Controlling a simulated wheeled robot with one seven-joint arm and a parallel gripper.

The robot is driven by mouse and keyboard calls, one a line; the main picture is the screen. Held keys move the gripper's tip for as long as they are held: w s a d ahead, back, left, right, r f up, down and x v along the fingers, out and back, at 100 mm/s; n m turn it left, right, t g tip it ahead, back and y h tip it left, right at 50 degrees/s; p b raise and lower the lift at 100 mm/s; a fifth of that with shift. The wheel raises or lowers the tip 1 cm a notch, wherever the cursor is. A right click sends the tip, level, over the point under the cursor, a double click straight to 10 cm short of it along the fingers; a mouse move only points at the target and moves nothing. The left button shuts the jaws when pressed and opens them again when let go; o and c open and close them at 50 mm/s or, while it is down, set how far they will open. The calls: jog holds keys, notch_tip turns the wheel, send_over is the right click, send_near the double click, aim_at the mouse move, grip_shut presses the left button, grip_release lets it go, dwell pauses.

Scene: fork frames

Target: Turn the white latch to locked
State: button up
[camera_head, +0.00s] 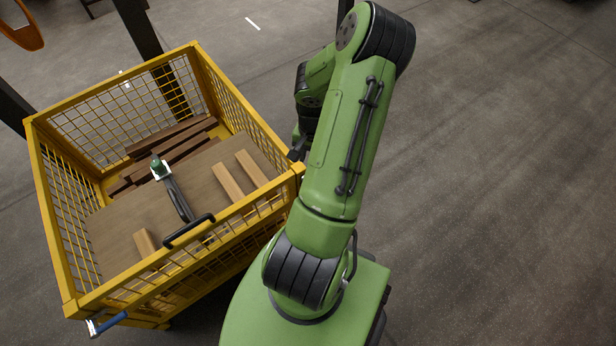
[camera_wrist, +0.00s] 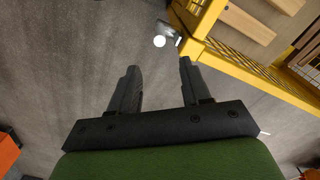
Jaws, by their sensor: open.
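In the wrist view, a small pale grey-white piece with a bright round end (camera_wrist: 160,41) sits at the outer corner of a yellow mesh crate (camera_wrist: 232,66). It looks like the white latch, but its setting is too small to read. My gripper (camera_wrist: 158,66) is open and empty, with its two dark fingers apart and the pale piece beyond the fingertips. In the head view, my green arm hides most of the gripper beside the crate's right corner, and I cannot make out this piece there.
The crate's yellow rim (camera_head: 247,115) stands left of my arm. Inside are a brown board with lighter slats (camera_head: 228,183) and a black-handled tool (camera_head: 178,198). A blue handle (camera_head: 106,324) sticks out at its lower left corner. The floor to the right is clear.

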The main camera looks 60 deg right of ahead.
notch_tip(320, 180, down, 15)
jog(key=b, duration=0.5)
jog(key=shift+a, duration=0.1)
jog(key=shift+c, duration=0.3)
grip_shut()
